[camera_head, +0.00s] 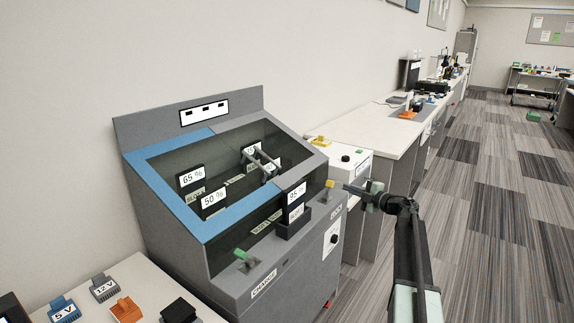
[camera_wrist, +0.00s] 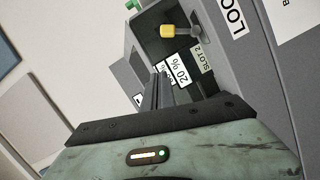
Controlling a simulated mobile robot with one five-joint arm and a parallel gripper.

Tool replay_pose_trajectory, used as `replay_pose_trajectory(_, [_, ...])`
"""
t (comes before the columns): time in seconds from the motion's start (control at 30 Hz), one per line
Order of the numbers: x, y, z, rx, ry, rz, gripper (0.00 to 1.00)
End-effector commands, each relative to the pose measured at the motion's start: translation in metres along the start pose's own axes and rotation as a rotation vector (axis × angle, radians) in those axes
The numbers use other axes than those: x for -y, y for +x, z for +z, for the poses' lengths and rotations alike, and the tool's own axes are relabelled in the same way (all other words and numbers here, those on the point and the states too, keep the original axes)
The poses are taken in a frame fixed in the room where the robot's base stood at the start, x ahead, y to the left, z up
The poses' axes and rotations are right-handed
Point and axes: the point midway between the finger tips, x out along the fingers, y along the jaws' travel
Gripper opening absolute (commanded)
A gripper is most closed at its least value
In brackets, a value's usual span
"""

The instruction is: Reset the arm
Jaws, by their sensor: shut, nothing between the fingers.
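My gripper (camera_head: 352,189) is at the end of my arm, right of a grey charging station (camera_head: 160,128), with its fingers pointing left toward the station. The fingers look shut and empty. In the wrist view the closed fingers (camera_wrist: 158,92) point up the picture, in front of a white "20 %" label (camera_wrist: 180,72) and a "SLOT 2" label. A yellow-knobbed lever (camera_head: 329,184) is just left of my gripper; it also shows in the wrist view (camera_wrist: 176,31). Whether the fingers touch the station cannot be told.
The station holds blocks labelled "65 %" (camera_head: 192,177), "50 %" (camera_head: 213,199) and "95 %" (camera_head: 296,196). A green lever (camera_head: 241,255) is at its front. A side table (camera_head: 135,270) stands at lower left, a long bench (camera_head: 365,127) behind. The carpeted floor at right is clear.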

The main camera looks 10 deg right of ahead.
Motion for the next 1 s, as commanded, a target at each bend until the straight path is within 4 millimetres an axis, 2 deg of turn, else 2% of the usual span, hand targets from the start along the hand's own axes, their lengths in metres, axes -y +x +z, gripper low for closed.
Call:
replay_pose_trajectory(0.13, [-0.020, 0.013, -0.009, 0.091, 0.038, 0.120, 0.00])
replay_pose_trajectory(0.23, [-0.043, 0.019, -0.013, 0.260, 0.140, 0.292, 0.00])
replay_pose_trajectory(0.3, [-0.045, 0.014, -0.013, 0.411, 0.256, 0.395, 0.00])
replay_pose_trajectory(0.37, [-0.034, 0.005, -0.011, 0.547, 0.374, 0.452, 0.00])
replay_pose_trajectory(0.47, [0.013, -0.013, -0.018, 0.778, 0.597, 0.468, 0.00])
replay_pose_trajectory(0.57, [0.088, -0.033, -0.045, 1.002, 0.829, 0.380, 0.00])
replay_pose_trajectory(0.6, [0.119, -0.041, -0.061, 1.079, 0.912, 0.324, 0.00])
replay_pose_trajectory(0.67, [0.162, -0.051, -0.089, 1.178, 1.018, 0.225, 0.00])
replay_pose_trajectory(0.7, [0.188, -0.058, -0.109, 1.235, 1.080, 0.153, 0.00])
replay_pose_trajectory(0.8, [0.242, -0.075, -0.162, 1.347, 1.199, -0.033, 0.00])
replay_pose_trajectory(0.9, [0.281, -0.092, -0.211, 1.423, 1.278, -0.207, 0.00])
replay_pose_trajectory(1.0, [0.308, -0.108, -0.255, 1.476, 1.330, -0.368, 0.00])
